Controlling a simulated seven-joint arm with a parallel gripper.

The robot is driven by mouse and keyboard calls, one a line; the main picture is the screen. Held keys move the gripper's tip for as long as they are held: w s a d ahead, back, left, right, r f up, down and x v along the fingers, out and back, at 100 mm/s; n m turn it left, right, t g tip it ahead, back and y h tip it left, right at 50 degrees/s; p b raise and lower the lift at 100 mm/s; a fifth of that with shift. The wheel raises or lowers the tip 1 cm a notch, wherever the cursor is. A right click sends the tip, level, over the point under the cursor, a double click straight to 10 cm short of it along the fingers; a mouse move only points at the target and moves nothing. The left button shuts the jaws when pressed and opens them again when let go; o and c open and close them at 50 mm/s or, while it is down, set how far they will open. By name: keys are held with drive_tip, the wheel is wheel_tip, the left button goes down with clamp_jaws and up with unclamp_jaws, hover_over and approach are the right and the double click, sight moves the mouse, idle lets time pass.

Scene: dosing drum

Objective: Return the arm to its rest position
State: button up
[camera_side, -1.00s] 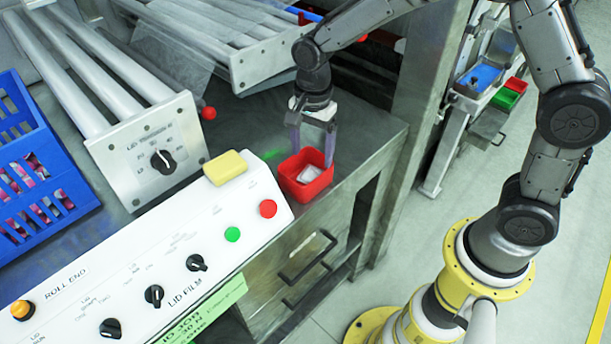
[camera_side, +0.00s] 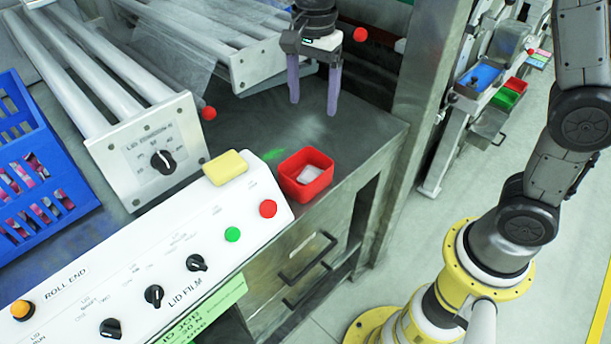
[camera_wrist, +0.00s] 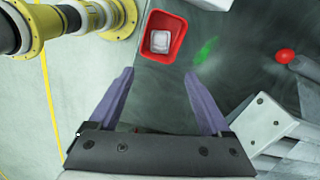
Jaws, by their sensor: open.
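My gripper (camera_side: 313,108) is open and empty, with its two purple fingers pointing down above the steel worktop (camera_side: 370,122). It is above and behind the red bin (camera_side: 320,184), apart from it. The red bin stands near the worktop's front edge and holds a whitish block (camera_side: 309,174). In the wrist view my gripper (camera_wrist: 158,90) shows both fingers spread wide, with nothing between them. The red bin (camera_wrist: 150,55) and the pale block (camera_wrist: 160,41) in it lie beyond the fingertips.
A white control panel (camera_side: 130,270) with knobs and a yellow block (camera_side: 226,167) stands left of the bin. Roller frames (camera_side: 160,150) and a blue crate (camera_side: 30,150) lie further left. A red ball knob (camera_side: 209,113) sticks out near the worktop.

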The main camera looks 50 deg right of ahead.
drive_tip(key=shift+r, duration=0.2)
drive_tip(key=s+d+r+n+t, duration=0.2)
drive_tip(key=s+d+r+t, duration=0.35)
drive_tip(key=s, duration=0.75)
drive_tip(key=s+d+f+n, duration=0.2)
drive_tip(key=s+f+n, duration=0.2)
drive_tip(key=s+n, duration=0.5)
drive_tip(key=shift+s+d+f+n, duration=0.2)
drive_tip(key=shift+d+f+n, duration=0.1)
drive_tip(key=shift+n, duration=1.8)
